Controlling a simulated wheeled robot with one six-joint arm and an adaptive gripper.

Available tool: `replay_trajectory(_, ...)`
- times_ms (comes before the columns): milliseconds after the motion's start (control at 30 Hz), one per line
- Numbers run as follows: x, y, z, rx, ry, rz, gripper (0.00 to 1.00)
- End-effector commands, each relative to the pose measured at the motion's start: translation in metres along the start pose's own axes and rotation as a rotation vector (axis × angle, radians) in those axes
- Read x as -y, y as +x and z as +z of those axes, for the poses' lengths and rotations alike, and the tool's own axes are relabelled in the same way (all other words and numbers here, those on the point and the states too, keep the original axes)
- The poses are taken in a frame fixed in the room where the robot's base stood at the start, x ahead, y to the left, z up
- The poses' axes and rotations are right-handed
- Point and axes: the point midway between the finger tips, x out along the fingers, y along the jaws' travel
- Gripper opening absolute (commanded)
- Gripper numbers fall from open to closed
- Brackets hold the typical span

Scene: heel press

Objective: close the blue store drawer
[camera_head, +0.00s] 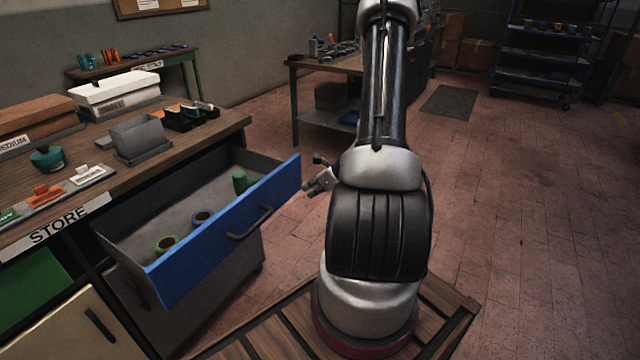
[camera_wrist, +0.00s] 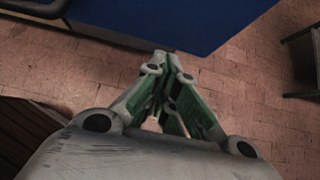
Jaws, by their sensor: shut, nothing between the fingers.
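The blue store drawer (camera_head: 225,234) is pulled out from under the bench's STORE label, with its dark handle (camera_head: 250,222) on the front. Inside lie a green-rimmed roll, a blue-rimmed roll and a green piece (camera_head: 240,181). My gripper (camera_head: 309,187) is just right of the far end of the drawer front, partly hidden behind my arm. In the wrist view my gripper (camera_wrist: 166,56) is shut and empty, with its fingertips close to the blue drawer front (camera_wrist: 205,20). I cannot tell whether they touch it.
The wooden bench (camera_head: 221,124) carries a grey bin (camera_head: 139,138), a black tray (camera_head: 190,115) and several small items. A cream cabinet front (camera_head: 65,330) is at the lower left. A workbench (camera_head: 325,65) stands behind. The brick floor to the right is clear.

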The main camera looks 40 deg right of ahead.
Motion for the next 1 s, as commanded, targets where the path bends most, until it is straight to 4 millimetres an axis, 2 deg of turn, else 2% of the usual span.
replay_trajectory(100,-0.001,0.025,0.0,-0.001,-0.001,0.003,0.0)
replay_trajectory(300,0.0,0.044,0.021,0.001,-0.005,0.001,0.0)
replay_trajectory(1000,0.0,0.056,0.034,0.0,-0.004,0.001,0.0)
